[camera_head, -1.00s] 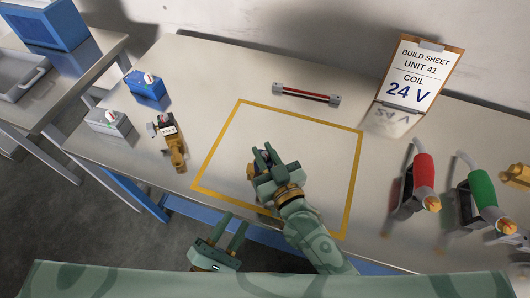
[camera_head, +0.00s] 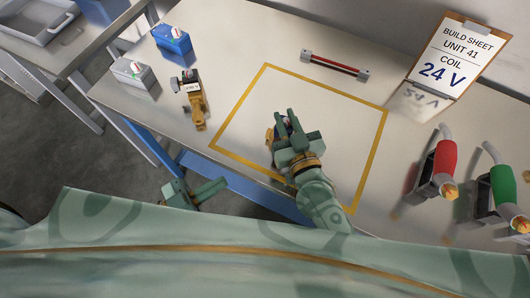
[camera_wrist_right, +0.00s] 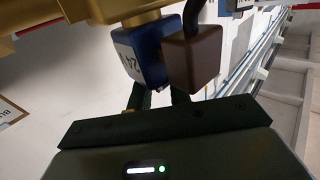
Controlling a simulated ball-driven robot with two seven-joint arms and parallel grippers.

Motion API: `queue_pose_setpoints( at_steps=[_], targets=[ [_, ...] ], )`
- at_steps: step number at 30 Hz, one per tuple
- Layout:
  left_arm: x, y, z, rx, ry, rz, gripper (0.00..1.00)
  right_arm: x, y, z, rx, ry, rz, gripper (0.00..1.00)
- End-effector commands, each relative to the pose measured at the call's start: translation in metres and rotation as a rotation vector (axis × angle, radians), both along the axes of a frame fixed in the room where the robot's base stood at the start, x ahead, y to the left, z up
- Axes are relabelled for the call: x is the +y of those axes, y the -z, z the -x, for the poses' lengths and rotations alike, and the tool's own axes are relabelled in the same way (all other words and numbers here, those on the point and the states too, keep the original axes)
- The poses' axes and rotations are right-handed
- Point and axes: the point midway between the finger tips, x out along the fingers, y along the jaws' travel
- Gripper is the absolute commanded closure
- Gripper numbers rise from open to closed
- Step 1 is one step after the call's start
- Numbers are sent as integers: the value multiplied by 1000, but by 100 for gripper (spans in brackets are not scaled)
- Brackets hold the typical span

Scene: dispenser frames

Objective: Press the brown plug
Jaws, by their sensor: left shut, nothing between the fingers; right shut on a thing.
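The brown plug (camera_wrist_right: 192,58) is a small cube against the right side of a blue coil (camera_wrist_right: 140,55) in the right wrist view. The coil carries a "24" label and sits on a gold valve (camera_wrist_right: 70,22). I cannot tell how deep the plug sits. My right gripper (camera_head: 283,118) is shut on the valve inside the yellow outline; its fingers (camera_wrist_right: 157,98) pass behind coil and plug, which hide the grip. In the head view a gold bit of the valve (camera_head: 270,135) shows beside the fingers. My left gripper (camera_head: 212,189) is shut and empty, off the table's front edge.
A blue block (camera_head: 172,41), a grey block (camera_head: 134,75) and another gold valve (camera_head: 196,105) stand at the left. A red-handled tool (camera_head: 445,160) and a green-handled tool (camera_head: 501,187) stand at the right. A bar (camera_head: 335,66) and the "24 V" build sheet (camera_head: 450,60) are behind.

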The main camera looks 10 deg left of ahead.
Motion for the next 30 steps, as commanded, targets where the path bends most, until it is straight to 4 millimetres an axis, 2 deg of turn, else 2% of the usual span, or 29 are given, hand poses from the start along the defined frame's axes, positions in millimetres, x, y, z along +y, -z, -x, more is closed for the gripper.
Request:
queue_pose_setpoints(
  at_steps=[3, 6, 9, 12, 18, 30],
  targets=[
    [1, -1, -3, -380, -6, -346, 100, 0, 0, 0, 1, -1, 0, 100],
    [0, 1, -4, -669, -6, -588, 100, 0, 0, 0, 1, -1, 0, 100],
    [-3, 5, -3, -890, -2, -763, 100, 0, 0, 0, 1, -1, 0, 100],
    [-5, 8, -1, -1037, -2, -876, 100, 0, 0, 0, 1, -1, 0, 100],
    [-4, 10, -2, -1146, -15, -955, 100, 0, 0, 0, 1, -1, 0, 100],
    [-8, 9, -4, -1148, -17, -955, 100, 0, 0, 0, 1, -1, 0, 100]
  ],
)
